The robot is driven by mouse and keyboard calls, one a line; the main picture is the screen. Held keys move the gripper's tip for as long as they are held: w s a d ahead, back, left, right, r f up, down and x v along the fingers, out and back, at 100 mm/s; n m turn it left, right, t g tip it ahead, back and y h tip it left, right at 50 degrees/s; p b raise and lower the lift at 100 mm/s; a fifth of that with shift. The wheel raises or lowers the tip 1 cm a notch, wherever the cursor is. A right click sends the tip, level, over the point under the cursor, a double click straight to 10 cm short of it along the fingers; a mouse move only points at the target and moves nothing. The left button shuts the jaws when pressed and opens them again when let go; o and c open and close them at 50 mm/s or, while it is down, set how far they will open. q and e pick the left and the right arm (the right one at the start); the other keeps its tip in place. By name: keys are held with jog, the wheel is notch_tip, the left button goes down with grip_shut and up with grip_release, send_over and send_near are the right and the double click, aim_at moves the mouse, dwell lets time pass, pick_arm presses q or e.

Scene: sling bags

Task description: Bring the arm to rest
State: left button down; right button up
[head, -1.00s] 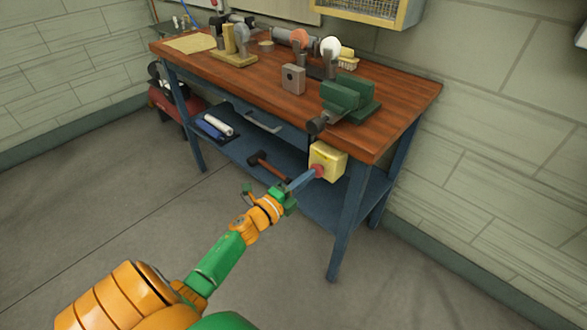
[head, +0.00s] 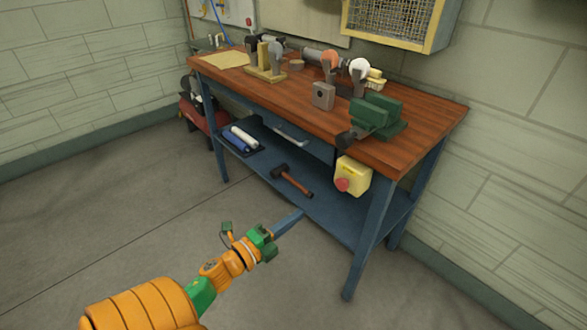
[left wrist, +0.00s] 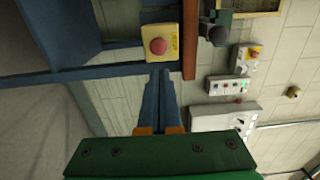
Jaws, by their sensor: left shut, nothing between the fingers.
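My left gripper (head: 290,222) is shut and empty in the head view, with its blue-grey fingers together in front of the workbench's lower shelf. It also shows in the left wrist view (left wrist: 160,80), with the fingers side by side. The yellow box with a red button (head: 352,177) hangs under the bench top, up and to the right of the fingertips, apart from them. The same box (left wrist: 159,43) appears just beyond the fingertips in the left wrist view. My right gripper is not in view.
The wooden workbench top (head: 290,100) holds a green vise (head: 377,115), a grey block (head: 323,95) and several tools. A hammer (head: 292,181) and rolls (head: 240,138) lie on the blue lower shelf (head: 335,215). The floor (head: 90,230) at left is clear.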

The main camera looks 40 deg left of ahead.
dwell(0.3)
pick_arm(q)
jog(key=s+d+f+n+g+y+p, duration=0.15)
jog(key=s+f+n+g+p, duration=0.3)
jog(key=f, duration=0.55)
jog(key=s+d+f+n+g+y+p, duration=0.1)
jog(key=s+d+f+n+g, duration=0.1)
jog(key=s+f+n+g, duration=0.45)
jog(key=s+d+f+n+g+p, duration=0.1)
jog(key=s+d+f+n+g, duration=0.1)
jog(key=s+f, duration=0.4)
jog(key=s+d+f+n+g+p, duration=0.1)
jog(key=s+d+f+n+g, duration=0.2)
jog(key=s, duration=1)
jog(key=d+f+g+h, duration=0.1)
jog(key=d+f, duration=0.2)
jog(key=shift+d+n, duration=0.3)
